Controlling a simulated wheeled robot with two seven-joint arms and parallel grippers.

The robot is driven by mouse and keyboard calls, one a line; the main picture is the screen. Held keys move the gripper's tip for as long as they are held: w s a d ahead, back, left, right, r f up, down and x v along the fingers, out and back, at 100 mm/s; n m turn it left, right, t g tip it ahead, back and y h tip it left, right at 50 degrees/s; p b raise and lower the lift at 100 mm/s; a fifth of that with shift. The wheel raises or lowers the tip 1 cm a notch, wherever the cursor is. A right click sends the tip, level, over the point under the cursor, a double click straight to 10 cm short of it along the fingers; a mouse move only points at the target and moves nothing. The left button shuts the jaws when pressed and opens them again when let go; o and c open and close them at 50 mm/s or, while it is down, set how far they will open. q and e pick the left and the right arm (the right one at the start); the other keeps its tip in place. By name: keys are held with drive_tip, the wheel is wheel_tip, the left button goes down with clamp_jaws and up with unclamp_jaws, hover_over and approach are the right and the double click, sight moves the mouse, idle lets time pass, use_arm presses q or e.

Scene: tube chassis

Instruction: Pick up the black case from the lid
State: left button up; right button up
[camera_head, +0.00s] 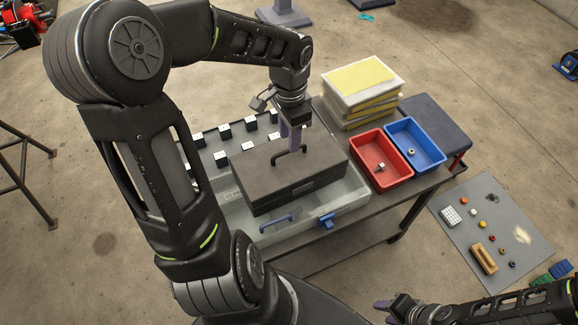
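The black case (265,185) is a flat, dark box with a raised black handle (290,157) on top. It lies closed across a pale grey, box-like container (345,192) on the table. My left gripper (291,143) points down at the case's handle, with its purplish fingers close above or at it. I cannot tell whether they touch the handle or how far apart they are. My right gripper (384,312) is low at the bottom of the view, away from the case, with its fingers apart and empty.
A red bin (368,144) and a blue bin (428,140), each holding a small part, stand right of the case. Yellow-topped stacked boxes (362,78) stand behind. Small black-and-white blocks (224,131) line the left. A grey mat (520,258) with small items lies on the floor.

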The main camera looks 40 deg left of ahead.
sight(289, 164)
use_arm(q)
wheel_tip(289, 164, down, 4)
drive_tip(key=shift+s+f, duration=0.1)
drive_tip(key=shift+f, duration=0.1)
idle(0.5)
clamp_jaws()
drive_tip(key=shift+r, duration=0.1)
idle(1.2)
